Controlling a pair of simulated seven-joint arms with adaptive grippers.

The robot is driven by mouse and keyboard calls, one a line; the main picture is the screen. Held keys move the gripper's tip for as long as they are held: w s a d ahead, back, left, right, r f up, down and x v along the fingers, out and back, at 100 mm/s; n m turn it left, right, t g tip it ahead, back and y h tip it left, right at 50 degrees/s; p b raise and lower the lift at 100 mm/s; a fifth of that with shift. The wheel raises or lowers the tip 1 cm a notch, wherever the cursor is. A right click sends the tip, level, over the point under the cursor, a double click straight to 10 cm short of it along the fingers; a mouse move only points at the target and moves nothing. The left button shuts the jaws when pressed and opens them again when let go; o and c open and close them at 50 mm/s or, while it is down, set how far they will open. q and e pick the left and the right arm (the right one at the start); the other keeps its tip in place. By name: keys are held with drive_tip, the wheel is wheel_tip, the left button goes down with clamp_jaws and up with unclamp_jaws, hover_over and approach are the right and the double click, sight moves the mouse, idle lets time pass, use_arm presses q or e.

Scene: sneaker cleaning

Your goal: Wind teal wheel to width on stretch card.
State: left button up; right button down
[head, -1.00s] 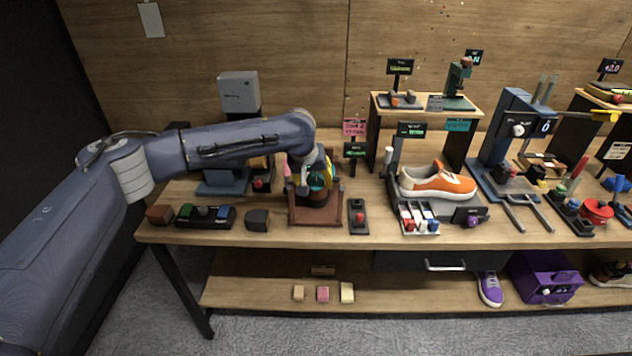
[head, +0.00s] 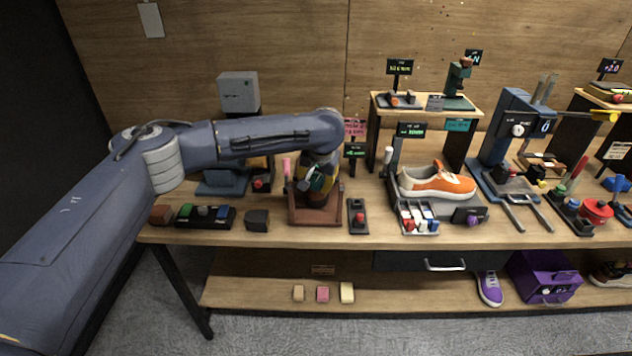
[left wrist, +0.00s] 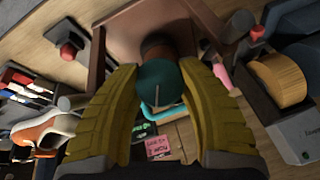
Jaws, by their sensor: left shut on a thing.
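The teal wheel (left wrist: 160,84) sits on the brown stretching stand (head: 316,212). In the left wrist view it lies between the two yellow-padded fingers of my left gripper (left wrist: 163,100), which is shut on it. In the head view my left gripper (head: 317,182) is over the stand and hides most of the wheel. A pink card (head: 355,127) stands behind the stand, above a small black display with green text (head: 355,150). The card also shows in the left wrist view (left wrist: 158,147); its small writing is hard to read. My right gripper is out of view.
A black block with a red button (head: 358,217) stands close right of the stand. A dark block (head: 257,220) and a button strip (head: 205,216) are to its left. An orange sneaker (head: 437,183) on a machine is further right.

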use_arm(q)
drive_tip(key=shift+m+y, duration=0.6)
drive_tip(key=shift+m, duration=0.1)
